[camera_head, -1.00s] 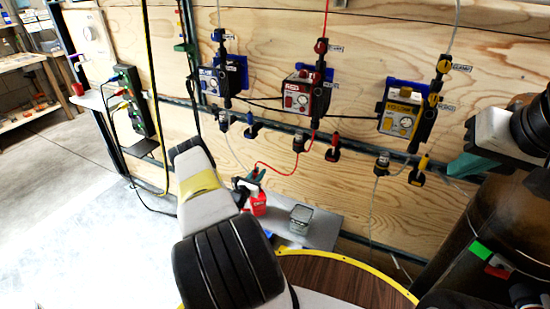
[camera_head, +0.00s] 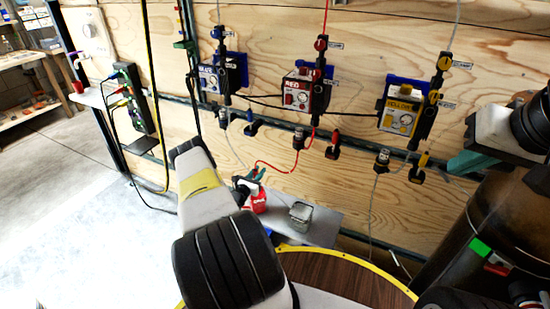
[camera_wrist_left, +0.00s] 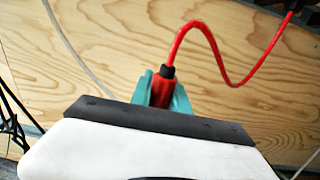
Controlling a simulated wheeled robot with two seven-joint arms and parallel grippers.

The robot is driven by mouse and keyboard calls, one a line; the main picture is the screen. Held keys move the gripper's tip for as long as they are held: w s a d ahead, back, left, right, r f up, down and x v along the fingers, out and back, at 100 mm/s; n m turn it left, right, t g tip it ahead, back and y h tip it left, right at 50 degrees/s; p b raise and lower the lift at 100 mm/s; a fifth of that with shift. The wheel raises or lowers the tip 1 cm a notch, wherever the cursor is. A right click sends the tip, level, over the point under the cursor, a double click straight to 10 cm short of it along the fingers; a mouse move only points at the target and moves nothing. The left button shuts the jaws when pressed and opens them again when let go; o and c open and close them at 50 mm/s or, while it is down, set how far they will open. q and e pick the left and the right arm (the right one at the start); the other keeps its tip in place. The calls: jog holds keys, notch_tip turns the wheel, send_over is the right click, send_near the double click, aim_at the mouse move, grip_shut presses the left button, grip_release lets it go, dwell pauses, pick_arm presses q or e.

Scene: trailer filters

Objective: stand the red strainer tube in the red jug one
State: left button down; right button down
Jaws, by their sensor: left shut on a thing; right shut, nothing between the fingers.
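My left gripper (camera_head: 250,181) has teal fingers and is shut on the red strainer tube (camera_wrist_left: 161,90). In the left wrist view the tube shows between the fingers, with a black collar and a red hose at its top. The red jug (camera_head: 258,204) stands on the grey shelf, just below and beside the left gripper in the head view. The tube's lower end is hidden, so I cannot tell whether it is inside the jug. My right gripper (camera_head: 466,164) is shut and empty at the right, in front of the wooden wall.
A grey container (camera_head: 300,214) stands on the shelf (camera_head: 325,228) right of the jug. The red pump box (camera_head: 298,92) hangs on the wall between the blue (camera_head: 209,80) and yellow (camera_head: 399,117) ones. A dark brown drum (camera_head: 455,245) stands at the right.

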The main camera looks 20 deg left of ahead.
pick_arm(q)
jog(key=shift+f, duration=0.5)
jog(key=c, duration=1.2)
grip_release()
jog(key=shift+o, duration=0.2)
jog(key=shift+s, duration=0.1)
jog(key=s, duration=0.7)
jog(key=shift+s+a, duration=0.25)
jog(key=shift+s, duration=0.05)
